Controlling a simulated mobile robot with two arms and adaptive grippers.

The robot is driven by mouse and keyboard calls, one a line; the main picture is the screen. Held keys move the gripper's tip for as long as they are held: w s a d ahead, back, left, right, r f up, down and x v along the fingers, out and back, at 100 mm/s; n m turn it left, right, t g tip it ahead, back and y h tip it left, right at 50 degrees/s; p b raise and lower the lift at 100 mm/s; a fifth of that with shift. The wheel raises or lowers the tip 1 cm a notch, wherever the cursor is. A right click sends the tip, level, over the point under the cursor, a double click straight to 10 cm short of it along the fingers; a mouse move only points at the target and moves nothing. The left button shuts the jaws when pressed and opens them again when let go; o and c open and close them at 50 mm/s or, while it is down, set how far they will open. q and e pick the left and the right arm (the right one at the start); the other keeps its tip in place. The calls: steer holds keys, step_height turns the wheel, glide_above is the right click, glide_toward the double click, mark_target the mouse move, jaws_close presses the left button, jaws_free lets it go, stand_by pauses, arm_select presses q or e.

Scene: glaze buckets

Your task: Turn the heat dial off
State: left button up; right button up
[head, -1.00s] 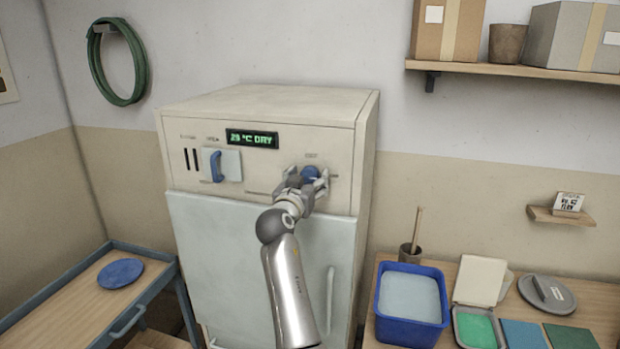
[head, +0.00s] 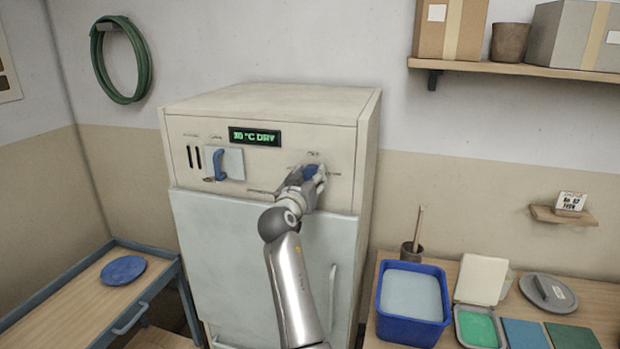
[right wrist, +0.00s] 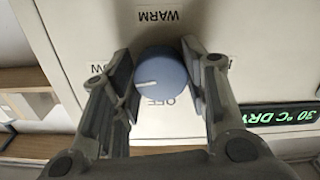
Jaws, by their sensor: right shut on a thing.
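The heat dial is a round blue knob (head: 309,171) on the upper right of the pale cabinet's front panel. My right gripper (head: 307,180) is at it, and its fingers are shut on the dial from both sides. In the right wrist view the dial (right wrist: 163,84) sits between the two finger pads (right wrist: 162,92). Its white mark points left in that picture, toward a partly hidden label. The OFF label (right wrist: 158,102) is just below the dial there, and the WARM label (right wrist: 158,16) is above. My left gripper is not in view.
The cabinet display (head: 254,136) reads 30 °C DRY. A blue lever (head: 220,165) is left of the dial, and the cabinet door handle (head: 331,298) is below. A blue tub (head: 412,328) stands on the right table. A blue disc (head: 122,270) lies on the left table.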

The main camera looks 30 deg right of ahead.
steer(key=n, duration=0.3)
steer(key=shift+r+n+p, duration=0.1)
steer(key=shift+n+p, duration=0.3)
steer(key=n+p, duration=0.1)
steer(key=n, duration=0.2)
steer(key=shift+d+r+n, duration=0.1)
steer(key=shift+n, duration=0.2)
steer(key=n+p, duration=0.3)
steer(key=n, duration=0.2)
steer(key=shift+r+p, duration=0.1)
steer(key=shift+p, duration=0.2)
steer(key=shift+s+n+p, duration=0.1)
steer(key=shift+n+p, duration=0.9)
steer(key=shift+n, duration=0.7)
steer(key=o, duration=1)
steer(key=shift+f, duration=0.2)
